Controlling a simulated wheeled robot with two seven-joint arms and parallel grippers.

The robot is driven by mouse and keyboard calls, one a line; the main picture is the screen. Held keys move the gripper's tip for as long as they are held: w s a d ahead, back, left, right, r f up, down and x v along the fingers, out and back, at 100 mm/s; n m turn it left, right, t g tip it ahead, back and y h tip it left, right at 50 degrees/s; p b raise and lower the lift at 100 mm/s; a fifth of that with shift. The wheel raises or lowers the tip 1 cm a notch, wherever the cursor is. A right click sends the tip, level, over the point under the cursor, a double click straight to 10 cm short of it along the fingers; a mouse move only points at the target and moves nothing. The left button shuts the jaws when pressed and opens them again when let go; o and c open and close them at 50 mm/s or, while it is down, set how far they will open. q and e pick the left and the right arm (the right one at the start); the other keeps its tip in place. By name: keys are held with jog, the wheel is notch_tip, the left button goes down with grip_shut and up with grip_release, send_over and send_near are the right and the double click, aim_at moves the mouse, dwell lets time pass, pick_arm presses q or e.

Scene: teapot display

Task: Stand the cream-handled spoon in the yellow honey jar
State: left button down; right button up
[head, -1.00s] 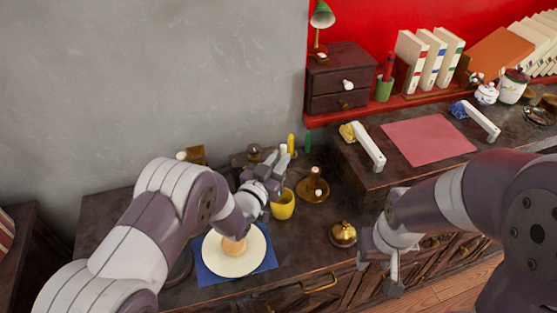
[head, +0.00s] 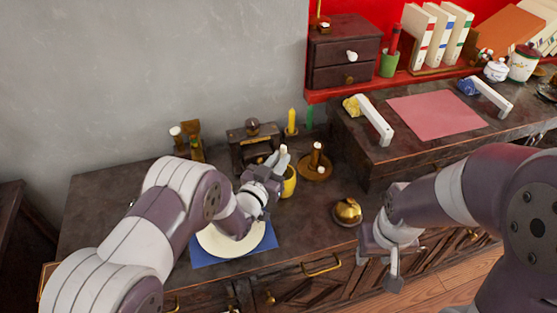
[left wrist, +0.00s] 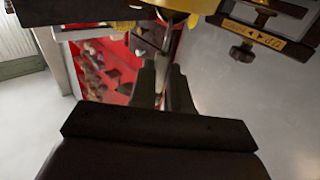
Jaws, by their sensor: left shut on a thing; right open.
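The yellow honey jar (head: 290,184) stands on the dark desk, right of the plate, its left side hidden by my left gripper. My left gripper (head: 276,165) is at the jar's upper left, shut on the cream-handled spoon (head: 284,151), whose pale end shows above the fingers. My right gripper (head: 393,268) is open and empty by the desk's front edge.
A white plate (head: 222,246) on a blue mat (head: 262,254) lies under my left arm. A brown candle holder (head: 315,172) stands close right of the jar, a yellow candle (head: 292,122) behind it. A brass bell-like object (head: 347,211) sits nearer the front edge.

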pick_arm(q)
jog(key=shift+f, duration=0.6)
jog(key=c, duration=1)
grip_release()
jog(key=v, duration=1.2)
jog(key=shift+s, duration=0.3)
jog(key=shift+a, duration=0.15)
